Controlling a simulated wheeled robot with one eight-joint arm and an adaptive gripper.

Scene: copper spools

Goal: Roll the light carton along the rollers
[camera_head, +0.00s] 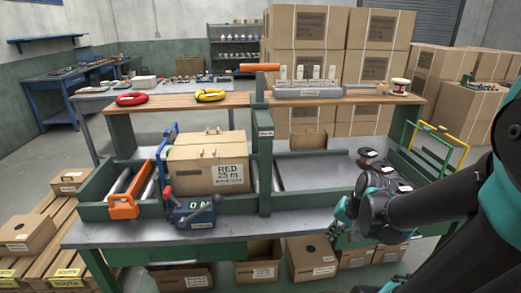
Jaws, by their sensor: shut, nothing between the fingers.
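A tan carton (192,178) with a white label reading "RED 25 m" sits on the left half of the bench, between the rollers and a green upright post. Grey rollers (143,181) show to its left in a green-sided frame; any under the carton are hidden. My gripper (337,226) is low at the bench's front right, well to the right of the carton and apart from it. It is shut and empty, its fingertips small and partly hidden by the wrist.
A green post (264,160) with an orange handle on top stands right of the carton. Dark spools (368,156) lie near my wrist. The grey tray (318,172) looks empty.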

